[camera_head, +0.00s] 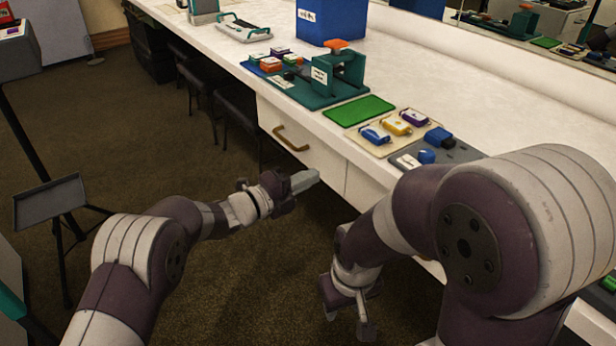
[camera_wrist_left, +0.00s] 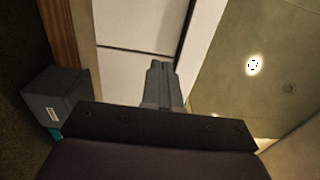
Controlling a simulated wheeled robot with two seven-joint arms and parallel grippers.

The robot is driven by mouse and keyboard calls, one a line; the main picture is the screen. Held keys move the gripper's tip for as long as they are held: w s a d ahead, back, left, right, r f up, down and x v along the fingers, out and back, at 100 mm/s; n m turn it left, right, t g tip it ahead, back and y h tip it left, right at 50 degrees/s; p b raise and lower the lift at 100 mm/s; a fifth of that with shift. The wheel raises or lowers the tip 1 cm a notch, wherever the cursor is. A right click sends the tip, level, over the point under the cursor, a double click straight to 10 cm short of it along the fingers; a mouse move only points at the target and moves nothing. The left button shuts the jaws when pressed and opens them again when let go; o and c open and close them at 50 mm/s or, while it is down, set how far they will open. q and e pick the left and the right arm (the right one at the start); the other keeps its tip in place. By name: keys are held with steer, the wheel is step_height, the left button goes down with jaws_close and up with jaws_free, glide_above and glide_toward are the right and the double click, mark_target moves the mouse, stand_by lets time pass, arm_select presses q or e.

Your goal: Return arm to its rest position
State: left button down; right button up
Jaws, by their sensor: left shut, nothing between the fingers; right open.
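My left gripper (camera_head: 304,181) is shut and empty, in front of the white counter's drawer front and below the counter top. In the left wrist view its closed fingers (camera_wrist_left: 160,70) point toward white panels. My right gripper (camera_head: 366,328) hangs low over the carpet, pointing down, in front of the counter. It is open, and its fingers are small and partly hidden in the head view.
The white counter (camera_head: 440,65) holds a green press (camera_head: 338,75), a green mat (camera_head: 358,110), several coloured blocks and a blue bin (camera_head: 331,22). A drawer handle (camera_head: 290,138) sticks out. A grey tray stand (camera_head: 48,200) is at the left. Carpet between is clear.

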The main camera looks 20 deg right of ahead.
arm_select(q)
steer(key=s+a+f+n+t+y+p, duration=0.1)
steer(key=a+f+n+y, duration=0.55)
steer(key=a+n, duration=0.35)
steer(key=s+a+f+n+t+y+p, duration=0.1)
steer(key=a+f+n+y, duration=0.6)
steer(key=a, duration=0.5)
steer(key=s+a+r+n+g+y, duration=0.2)
steer(key=s+a+n+g, duration=0.2)
steer(key=s+a+n, duration=0.55)
steer(key=s+a+r+n+g+y, duration=0.25)
steer(key=s+a+n, duration=0.25)
steer(key=s, duration=0.9)
step_height(320, 180, up, 37)
steer(key=p, duration=3.4)
steer(key=shift+a+n+h+p, duration=0.3)
steer(key=shift+n, duration=0.05)
